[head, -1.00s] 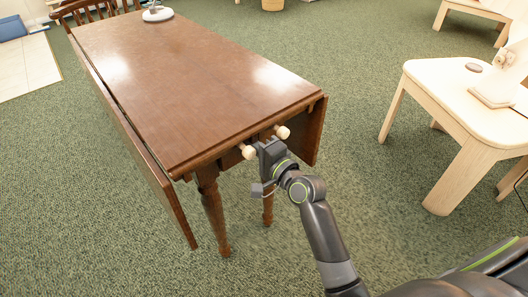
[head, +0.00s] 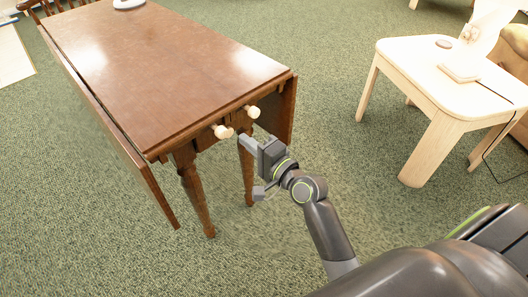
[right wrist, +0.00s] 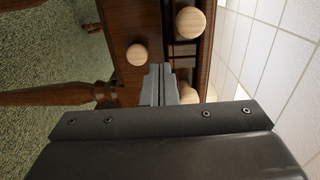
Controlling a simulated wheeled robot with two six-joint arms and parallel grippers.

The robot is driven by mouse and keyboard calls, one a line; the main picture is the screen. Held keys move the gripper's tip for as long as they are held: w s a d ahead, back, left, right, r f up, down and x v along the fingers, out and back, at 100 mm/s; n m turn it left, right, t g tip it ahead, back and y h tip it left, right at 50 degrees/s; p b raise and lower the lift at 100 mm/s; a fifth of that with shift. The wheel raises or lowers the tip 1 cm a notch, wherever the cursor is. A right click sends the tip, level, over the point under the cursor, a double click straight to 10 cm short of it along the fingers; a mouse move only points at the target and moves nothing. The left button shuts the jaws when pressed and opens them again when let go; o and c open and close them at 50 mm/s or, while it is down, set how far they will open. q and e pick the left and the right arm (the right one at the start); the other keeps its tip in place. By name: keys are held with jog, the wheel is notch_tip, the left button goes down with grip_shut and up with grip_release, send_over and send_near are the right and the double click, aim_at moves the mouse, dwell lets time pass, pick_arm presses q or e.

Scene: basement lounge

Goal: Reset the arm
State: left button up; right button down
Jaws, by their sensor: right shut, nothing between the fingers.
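My right gripper (head: 246,143) is shut and empty in front of the near end of the brown drop-leaf table (head: 190,60). In the head view it sits just below and in front of two pale round knobs, the left knob (head: 222,131) and the right knob (head: 252,112). In the right wrist view the closed fingers (right wrist: 160,85) point toward the table end, with knobs around them. A gap shows between the fingers and the knobs in the head view. My left gripper is not in view.
A chair (head: 60,6) is behind the brown table. Green carpet between the two tables is clear.

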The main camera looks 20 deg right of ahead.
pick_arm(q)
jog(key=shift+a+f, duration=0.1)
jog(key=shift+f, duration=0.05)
pick_arm(e)
jog(key=shift+v, duration=2.4)
